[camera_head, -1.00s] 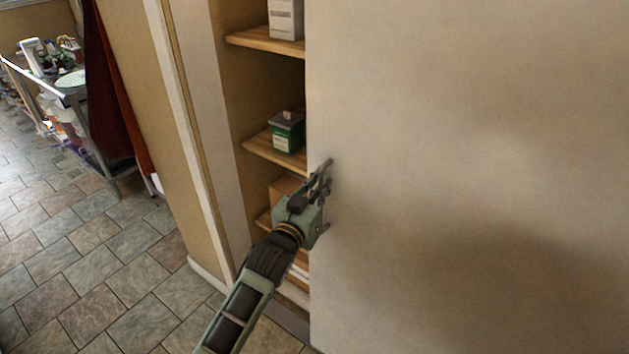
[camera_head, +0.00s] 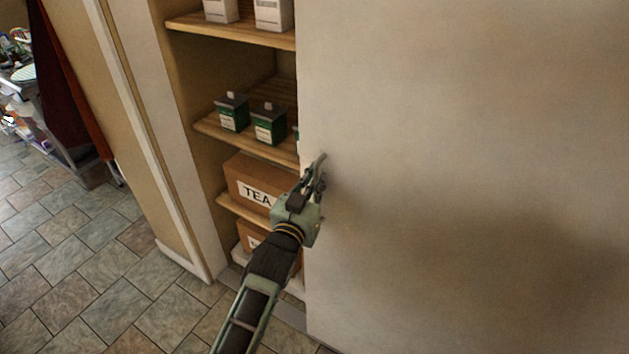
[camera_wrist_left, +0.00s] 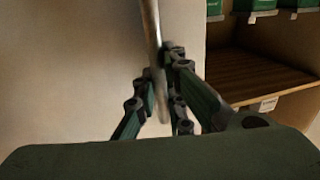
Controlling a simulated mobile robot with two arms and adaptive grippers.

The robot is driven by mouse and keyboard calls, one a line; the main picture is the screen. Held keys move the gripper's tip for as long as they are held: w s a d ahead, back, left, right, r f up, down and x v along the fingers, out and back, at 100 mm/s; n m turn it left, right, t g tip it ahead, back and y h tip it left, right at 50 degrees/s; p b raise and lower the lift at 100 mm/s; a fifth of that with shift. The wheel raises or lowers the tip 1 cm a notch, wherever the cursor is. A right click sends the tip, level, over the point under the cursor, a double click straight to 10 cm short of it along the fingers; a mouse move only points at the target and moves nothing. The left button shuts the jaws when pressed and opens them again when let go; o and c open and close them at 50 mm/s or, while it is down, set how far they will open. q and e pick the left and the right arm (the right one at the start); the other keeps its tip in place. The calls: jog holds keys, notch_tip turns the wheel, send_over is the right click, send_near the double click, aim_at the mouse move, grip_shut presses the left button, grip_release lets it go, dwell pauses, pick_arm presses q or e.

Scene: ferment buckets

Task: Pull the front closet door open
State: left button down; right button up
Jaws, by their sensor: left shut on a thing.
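The front closet door (camera_head: 460,150) is a large plain off-white panel filling the right of the head view, with its left edge standing beside the partly exposed shelves. My left gripper (camera_head: 316,172) is at that edge, shut on the door's handle. In the left wrist view the fingers (camera_wrist_left: 162,85) close around a thin upright grey handle (camera_wrist_left: 153,35), with the door's pale face (camera_wrist_left: 70,70) behind and to the left. My right gripper is not in view.
The closet's wooden shelves (camera_head: 240,33) hold white boxes, green tins (camera_head: 268,123) and a brown TEA box (camera_head: 250,184). A white-edged door frame (camera_head: 150,150) stands left of the opening. Tiled floor (camera_head: 70,280) is clear at the left. A cluttered metal cart shows at the far left.

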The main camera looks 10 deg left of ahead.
pick_arm(q)
jog(key=shift+d+f, duration=0.1)
jog(key=c, duration=1.9)
grip_release()
jog(key=shift+c, duration=0.2)
jog(key=shift+o, duration=0.6)
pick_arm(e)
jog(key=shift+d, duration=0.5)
pick_arm(q)
jog(key=s+a, duration=0.1)
jog(key=s, duration=1.1)
jog(key=shift+a, duration=0.4)
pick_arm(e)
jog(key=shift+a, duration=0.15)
